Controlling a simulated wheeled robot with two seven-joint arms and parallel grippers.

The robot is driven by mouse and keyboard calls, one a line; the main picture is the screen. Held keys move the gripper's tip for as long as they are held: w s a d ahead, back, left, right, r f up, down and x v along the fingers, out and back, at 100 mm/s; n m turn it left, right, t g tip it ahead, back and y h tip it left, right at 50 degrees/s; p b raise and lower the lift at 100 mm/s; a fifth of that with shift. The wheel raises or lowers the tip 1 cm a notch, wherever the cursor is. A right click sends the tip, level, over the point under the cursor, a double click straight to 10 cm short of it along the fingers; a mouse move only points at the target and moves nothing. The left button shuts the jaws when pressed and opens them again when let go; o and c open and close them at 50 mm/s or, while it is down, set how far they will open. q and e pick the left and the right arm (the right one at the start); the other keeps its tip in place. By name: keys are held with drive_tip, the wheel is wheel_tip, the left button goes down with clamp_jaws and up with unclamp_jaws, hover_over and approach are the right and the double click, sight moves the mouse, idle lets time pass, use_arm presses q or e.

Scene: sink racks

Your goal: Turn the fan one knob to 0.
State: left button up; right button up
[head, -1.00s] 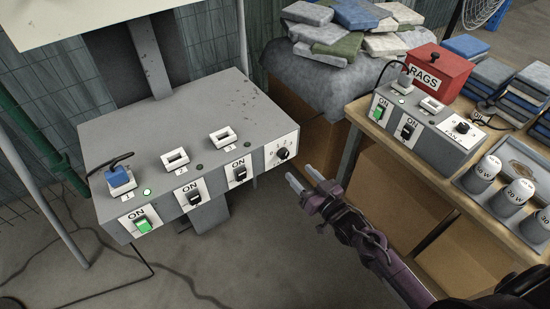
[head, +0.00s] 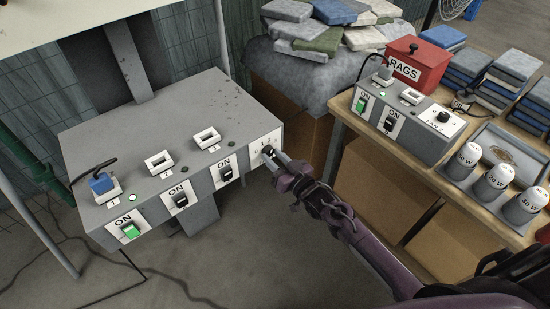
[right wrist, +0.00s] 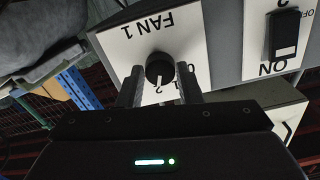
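The fan one knob (right wrist: 160,68) is a round black dial on a white plate (right wrist: 150,40) marked FAN 1, upside down in the right wrist view. Its white pointer line points down in that picture, towards the small digits; the exact digit is hard to read. In the head view the plate (head: 256,158) is at the right end of the grey switch box's front. My right gripper (head: 275,158) is at this plate. In the right wrist view its two fingers (right wrist: 160,84) sit on either side of the knob, close against it. My left gripper is not in view.
The grey box (head: 150,125) also has several rocker switches, a green-lit one (head: 130,231) and a blue plug (head: 102,184).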

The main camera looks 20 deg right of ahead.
drive_tip(key=c, duration=0.4)
drive_tip(key=shift+o, duration=0.2)
drive_tip(key=n, duration=0.3)
drive_tip(key=shift+n, duration=0.3)
drive_tip(key=n, duration=0.4)
drive_tip(key=shift+n+b, duration=0.3)
drive_tip(key=n, duration=0.5)
drive_tip(key=shift+d, duration=0.1)
drive_tip(key=shift+n+b, duration=0.3)
drive_tip(key=shift+n, duration=2)
